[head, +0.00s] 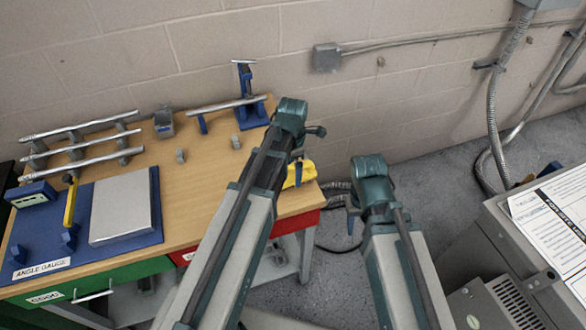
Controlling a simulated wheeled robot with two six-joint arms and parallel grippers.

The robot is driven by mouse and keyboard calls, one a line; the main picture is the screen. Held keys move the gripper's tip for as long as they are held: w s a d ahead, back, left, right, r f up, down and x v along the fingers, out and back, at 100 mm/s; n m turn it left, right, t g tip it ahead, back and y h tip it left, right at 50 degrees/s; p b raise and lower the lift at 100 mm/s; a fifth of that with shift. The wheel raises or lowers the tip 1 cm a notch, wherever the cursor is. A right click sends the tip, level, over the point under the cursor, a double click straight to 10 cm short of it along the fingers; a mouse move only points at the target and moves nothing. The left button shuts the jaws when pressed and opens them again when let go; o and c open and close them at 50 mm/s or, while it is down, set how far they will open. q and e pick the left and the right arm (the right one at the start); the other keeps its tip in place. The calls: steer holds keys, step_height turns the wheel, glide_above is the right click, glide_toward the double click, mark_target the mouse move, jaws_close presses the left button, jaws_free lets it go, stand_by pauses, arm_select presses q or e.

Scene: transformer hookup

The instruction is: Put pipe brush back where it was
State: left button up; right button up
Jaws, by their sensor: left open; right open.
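I cannot pick out a pipe brush for certain in the head view. My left gripper (308,136) is over the right end of the wooden workbench (205,215), mostly hidden behind its own wrist. It is open, and I see nothing held in it. A yellow object (305,173) lies near it at the bench's right edge, partly hidden by my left arm. My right gripper (352,207) is open, to the right of the bench and over the floor, with its fingers partly hidden.
Metal pipes (80,146) lie on a rack at the bench's left. A blue ANGLE GAUGE mat (35,240) holds a grey plate (121,207) and a yellow tool (70,204). A pipe on blue supports (226,105) is at the back. A grey cabinet (500,240) stands right.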

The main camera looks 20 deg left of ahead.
arm_select(q)
step_height(320, 180, up, 10)
steer(key=p, duration=0.9)
steer(key=shift+s+m, duration=0.3)
steer(key=shift+m, duration=0.3)
steer(key=s+a+m, duration=0.1)
steer(key=s+m, duration=0.3)
steer(key=m, duration=0.8)
steer(key=s+m, duration=0.5)
steer(key=m, duration=0.7)
steer(key=s+d+f+m+b, duration=0.1)
steer(key=s+d, duration=0.1)
steer(key=d, duration=0.3)
steer(key=s+d+f+m+y+b, duration=0.1)
steer(key=s+d+f+m+b, duration=0.1)
steer(key=d, duration=0.4)
steer(key=shift+s, duration=0.55)
